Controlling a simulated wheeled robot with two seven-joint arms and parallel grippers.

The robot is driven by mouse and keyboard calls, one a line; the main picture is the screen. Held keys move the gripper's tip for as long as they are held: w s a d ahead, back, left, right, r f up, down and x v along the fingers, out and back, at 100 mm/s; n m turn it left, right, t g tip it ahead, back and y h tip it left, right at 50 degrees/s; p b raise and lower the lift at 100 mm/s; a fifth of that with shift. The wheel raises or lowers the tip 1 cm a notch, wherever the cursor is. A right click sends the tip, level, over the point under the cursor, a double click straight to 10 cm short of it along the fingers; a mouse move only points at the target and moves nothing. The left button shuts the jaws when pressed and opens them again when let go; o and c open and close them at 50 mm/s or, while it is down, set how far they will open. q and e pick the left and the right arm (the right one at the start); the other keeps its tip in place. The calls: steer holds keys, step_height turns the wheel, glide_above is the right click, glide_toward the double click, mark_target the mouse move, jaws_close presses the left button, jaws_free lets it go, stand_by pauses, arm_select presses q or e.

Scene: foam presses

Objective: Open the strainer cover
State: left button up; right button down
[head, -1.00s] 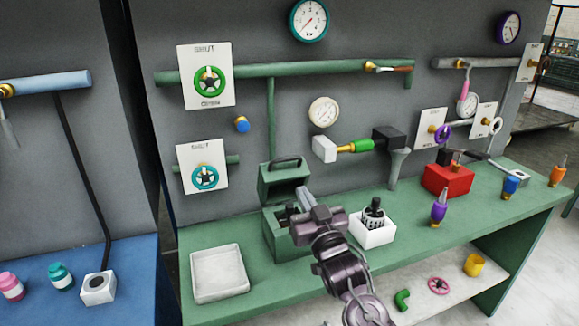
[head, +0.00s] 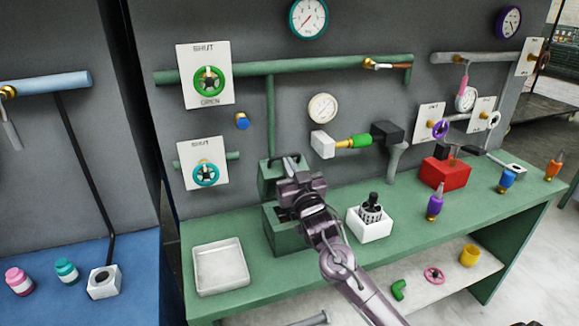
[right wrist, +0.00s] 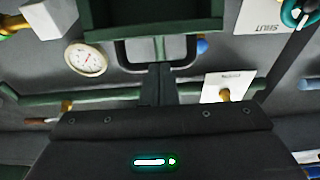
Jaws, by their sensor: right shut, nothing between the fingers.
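The strainer is a green box (head: 285,240) on the green bench. Its green cover (head: 267,180) stands up at the back of the box, with a dark loop handle along its upper edge. My right gripper (head: 297,176) is in front of the cover and hides much of it and of the box opening. In the right wrist view the cover (right wrist: 150,28) is at the top, and the dark handle (right wrist: 121,55) lies by my fingers (right wrist: 160,80). The fingers are together with nothing between them; I cannot tell whether they touch the handle. My left gripper is not in view.
A white tray (head: 220,285) lies left of the box. A white holder (head: 371,231) with a dark strainer-like part (head: 372,208) stands close to its right. A red box (head: 445,173) and several small bottles are farther right. Pipes and gauges line the wall behind.

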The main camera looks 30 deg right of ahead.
steer(key=shift+w+d+r+g+y+p, duration=0.15)
steer(key=shift+w+r+g+p, duration=0.5)
steer(key=shift+p, duration=0.85)
steer(key=shift+w+d+r+g+y+p, duration=0.1)
steer(key=shift+w+d+r+g+p, duration=0.2)
steer(key=shift+w+p, duration=0.85)
steer(key=shift+w+d+r+g+y+p, duration=0.1)
steer(key=shift+w+r+g+p, duration=0.4)
steer(key=shift+p, duration=1.3)
steer(key=w, duration=0.2)
steer(key=w+f+g, duration=0.1)
steer(key=shift+w+d, duration=0.25)
steer(key=shift+d, duration=0.15)
steer(key=shift+x, duration=0.9)
steer(key=shift+w, duration=0.1)
steer(key=shift+r, duration=0.15)
